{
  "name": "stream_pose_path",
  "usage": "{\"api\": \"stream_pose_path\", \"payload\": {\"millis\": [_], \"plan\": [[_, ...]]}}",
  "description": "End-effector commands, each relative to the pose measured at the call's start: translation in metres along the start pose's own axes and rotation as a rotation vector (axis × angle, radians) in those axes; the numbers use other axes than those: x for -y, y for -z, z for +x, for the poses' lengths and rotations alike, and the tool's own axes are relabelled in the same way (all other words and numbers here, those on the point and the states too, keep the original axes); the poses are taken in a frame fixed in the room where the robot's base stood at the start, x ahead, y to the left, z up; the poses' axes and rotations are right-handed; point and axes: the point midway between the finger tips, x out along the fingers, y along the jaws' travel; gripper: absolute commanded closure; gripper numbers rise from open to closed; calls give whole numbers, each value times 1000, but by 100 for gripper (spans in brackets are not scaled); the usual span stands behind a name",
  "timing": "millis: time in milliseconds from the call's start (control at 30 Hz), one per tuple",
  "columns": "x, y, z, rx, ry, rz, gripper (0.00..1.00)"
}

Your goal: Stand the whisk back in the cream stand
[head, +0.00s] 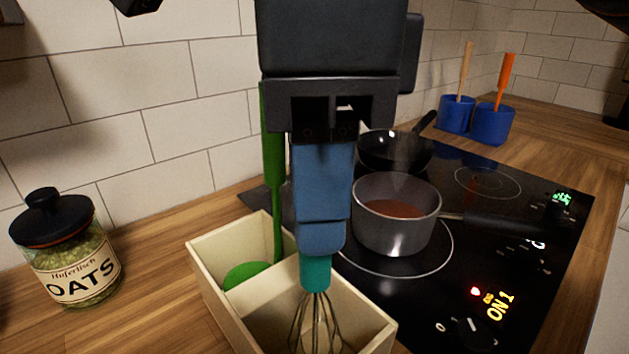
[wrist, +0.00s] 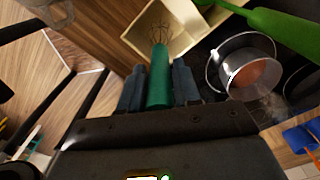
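The whisk has a teal handle (head: 315,273) and wire loops (head: 318,325). My gripper (head: 320,240), with blue fingers, is shut on the handle and holds the whisk upright, wires down. In the wrist view the handle (wrist: 159,85) sits between the two fingers (wrist: 158,76). The cream stand (head: 208,290) is a box with a divider. The wires show against its nearer, right compartment, and also within its outline in the wrist view (wrist: 135,38). Their lower end is cut off in the head view, so I cannot tell whether they touch the floor.
A green utensil (head: 273,150) stands in the stand's other compartment, close behind my gripper. A grey saucepan (head: 385,240) of brown liquid and a black pan (head: 395,155) are on the hob (head: 520,250). An oats jar (head: 75,265) stands left. Blue pots (head: 490,125) stand at the back.

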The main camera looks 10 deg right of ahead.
Motion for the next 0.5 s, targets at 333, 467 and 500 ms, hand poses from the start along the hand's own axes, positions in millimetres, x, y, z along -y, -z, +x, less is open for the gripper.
{"api": "stream_pose_path", "payload": {"millis": [333, 467, 500], "plan": [[0, 0, 0, 0, 0, 0, 50], [0, 0, -3, 0, 0, 0, 50], [0, 0, -5, 0, 0, 0, 50]]}}
